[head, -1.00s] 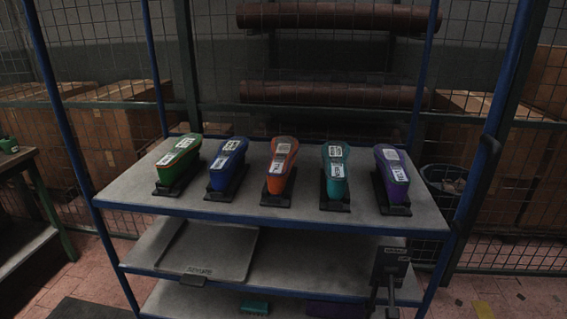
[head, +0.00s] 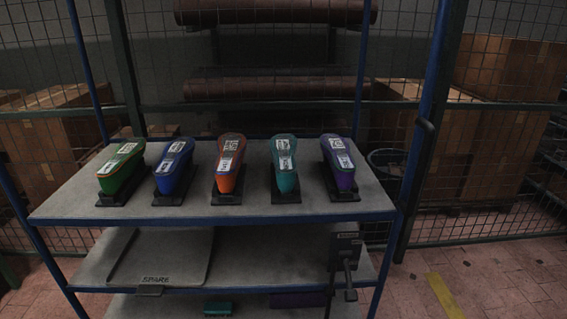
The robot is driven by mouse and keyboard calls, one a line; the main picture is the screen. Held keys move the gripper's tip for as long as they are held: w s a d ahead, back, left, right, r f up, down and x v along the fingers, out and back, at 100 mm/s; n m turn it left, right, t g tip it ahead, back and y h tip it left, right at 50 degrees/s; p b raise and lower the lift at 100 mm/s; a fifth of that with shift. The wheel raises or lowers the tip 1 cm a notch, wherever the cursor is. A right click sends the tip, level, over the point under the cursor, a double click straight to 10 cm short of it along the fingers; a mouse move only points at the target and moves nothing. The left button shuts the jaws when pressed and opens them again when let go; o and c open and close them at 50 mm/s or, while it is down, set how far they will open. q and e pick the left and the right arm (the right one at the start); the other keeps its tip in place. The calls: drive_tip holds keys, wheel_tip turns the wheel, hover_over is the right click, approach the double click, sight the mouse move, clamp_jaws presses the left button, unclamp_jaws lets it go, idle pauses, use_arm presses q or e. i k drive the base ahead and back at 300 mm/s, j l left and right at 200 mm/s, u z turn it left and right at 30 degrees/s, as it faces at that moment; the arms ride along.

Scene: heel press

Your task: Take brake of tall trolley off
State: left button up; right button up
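The tall trolley (head: 230,219) stands in front of me in the head view, with blue posts and grey shelves. Its top shelf bears a row of shoe-shaped pieces on black stands. Its wheels and brake are below the bottom edge of the picture and do not show. Neither of my grippers is in view.
The middle shelf holds a grey plate marked SPARE (head: 155,262) and a black device (head: 345,262) at its right front. A mesh fence with brown cartons (head: 500,75) and brown rolls (head: 275,88) is behind. Brick floor at the right, with a yellow mark (head: 445,296), is clear.

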sight(350, 294)
drive_tip(key=l+u, duration=0.1)
drive_tip(key=u, duration=0.6)
drive_tip(key=l+u, duration=0.25)
drive_tip(key=l, duration=0.2)
drive_tip(key=l+u, duration=0.2)
drive_tip(key=l, duration=0.25)
drive_tip(key=k+l+u, duration=0.25)
drive_tip(key=l, duration=0.2)
drive_tip(key=l+u, duration=0.25)
drive_tip(key=l, duration=0.2)
drive_tip(key=k+l+u, duration=0.25)
drive_tip(key=l, duration=0.15)
drive_tip(key=i, duration=0.1)
